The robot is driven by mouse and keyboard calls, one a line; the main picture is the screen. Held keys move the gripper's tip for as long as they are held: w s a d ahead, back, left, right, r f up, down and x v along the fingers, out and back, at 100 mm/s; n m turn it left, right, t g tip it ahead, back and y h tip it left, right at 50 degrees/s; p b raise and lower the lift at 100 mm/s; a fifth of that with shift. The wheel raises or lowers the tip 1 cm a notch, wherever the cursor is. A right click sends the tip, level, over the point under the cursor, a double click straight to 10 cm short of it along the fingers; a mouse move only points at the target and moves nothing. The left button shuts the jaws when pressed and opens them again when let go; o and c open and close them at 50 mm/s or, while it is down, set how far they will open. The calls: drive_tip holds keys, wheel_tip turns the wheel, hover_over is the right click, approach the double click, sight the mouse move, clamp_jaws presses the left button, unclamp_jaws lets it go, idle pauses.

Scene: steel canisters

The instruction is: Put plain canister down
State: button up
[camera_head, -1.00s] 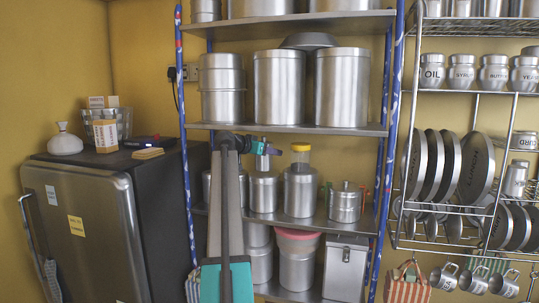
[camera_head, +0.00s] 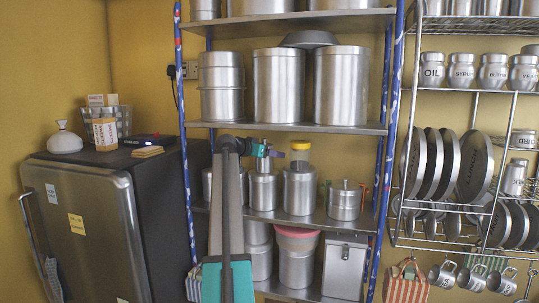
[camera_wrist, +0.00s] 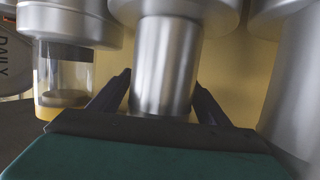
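In the wrist view the picture is upside down; the canister's neck (camera_wrist: 165,65) lies between the two dark fingers of my gripper (camera_wrist: 163,78). The fingers stand apart, one on each side, very close to the neck; contact cannot be made out. My arm hides part of the shelf on the left.
The yellow-lidded jar (camera_head: 300,190) stands close on the right and shows in the wrist view (camera_wrist: 64,85). A smaller lidded canister (camera_head: 345,203) is further right. Large canisters (camera_head: 341,85) fill the shelf above. Blue shelf posts (camera_head: 384,130) bound the unit.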

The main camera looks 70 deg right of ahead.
drive_tip(key=shift+r, duration=0.1)
drive_tip(key=b+v, duration=0.3)
drive_tip(key=v, duration=0.9)
idle(0.9)
